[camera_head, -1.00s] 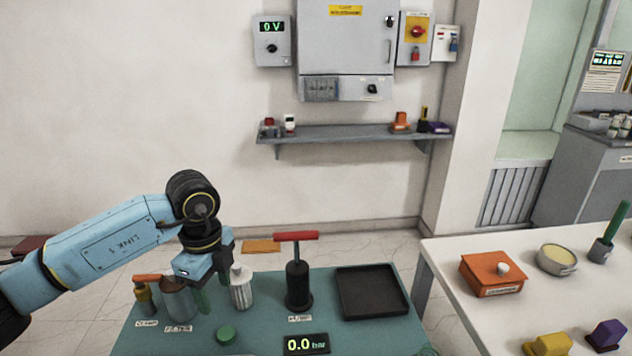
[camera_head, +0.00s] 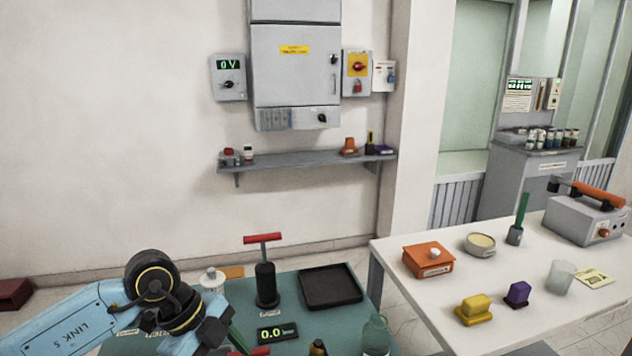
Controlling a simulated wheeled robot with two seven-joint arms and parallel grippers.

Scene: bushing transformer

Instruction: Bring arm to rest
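My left arm comes in from the lower left, and its blue wrist and gripper (camera_head: 212,334) are low over the left part of the green-topped table (camera_head: 340,322). The fingertips are not clear, so I cannot tell whether it is open or shut. A dark green slim piece shows just beside the gripper; I cannot tell if it is held. My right gripper is not in view.
A white table (camera_head: 392,262) at right carries an orange box (camera_head: 428,260).

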